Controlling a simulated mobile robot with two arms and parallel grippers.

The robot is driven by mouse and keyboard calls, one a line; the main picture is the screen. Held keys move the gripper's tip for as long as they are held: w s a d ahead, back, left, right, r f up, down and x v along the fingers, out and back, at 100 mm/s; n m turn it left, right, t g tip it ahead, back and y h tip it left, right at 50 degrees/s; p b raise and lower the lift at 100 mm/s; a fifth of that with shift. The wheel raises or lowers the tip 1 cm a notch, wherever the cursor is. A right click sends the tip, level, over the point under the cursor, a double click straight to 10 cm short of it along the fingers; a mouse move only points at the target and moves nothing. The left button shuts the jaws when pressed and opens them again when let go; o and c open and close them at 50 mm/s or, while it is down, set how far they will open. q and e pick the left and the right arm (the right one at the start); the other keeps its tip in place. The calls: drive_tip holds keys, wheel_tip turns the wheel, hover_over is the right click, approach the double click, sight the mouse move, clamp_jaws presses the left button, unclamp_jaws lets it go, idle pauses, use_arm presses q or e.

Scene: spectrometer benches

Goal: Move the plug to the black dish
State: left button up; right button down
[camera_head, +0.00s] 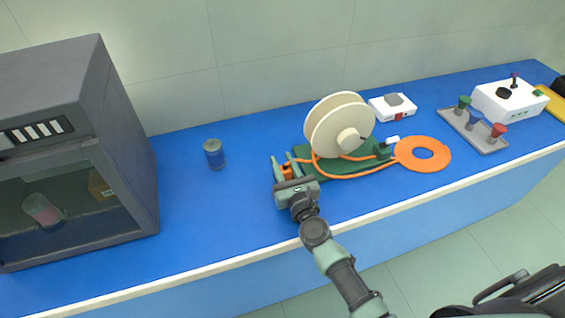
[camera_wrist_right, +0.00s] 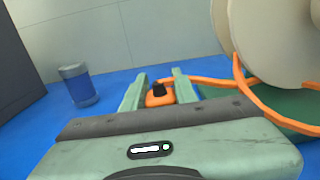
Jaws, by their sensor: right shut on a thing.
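The plug (camera_head: 286,173) is a small orange piece with a dark end, on an orange cable. My right gripper (camera_head: 280,164) is shut on it above the blue bench, left of the cable reel. In the right wrist view, the plug (camera_wrist_right: 160,95) sits between the two green fingers (camera_wrist_right: 158,86), with the cable running right towards the reel. A dark thing (camera_head: 559,86) at the far right edge is cut off; I cannot tell whether it is the black dish. My left gripper is not in view.
A cream reel (camera_head: 330,126) stands on a green base (camera_head: 376,157), beside an orange ring (camera_head: 422,154). A blue jar (camera_head: 214,155) and grey cabinet (camera_head: 130,130) are left. A white box (camera_head: 393,107), grey tray (camera_head: 472,132) and white device (camera_head: 508,100) are right.

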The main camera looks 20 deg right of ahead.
sight(287, 176)
drive_tip(key=shift+f+b, duration=0.55)
drive_tip(key=shift+b, duration=0.1)
idle(0.7)
drive_tip(key=c, duration=1.4)
unclamp_jaws()
drive_tip(key=shift+s+f, duration=0.1)
drive_tip(key=shift+s, duration=2.85)
drive_tip(key=shift+s+d+b, duration=0.15)
drive_tip(key=shift+s+b, duration=0.6)
drive_tip(key=shift+s, duration=1.8)
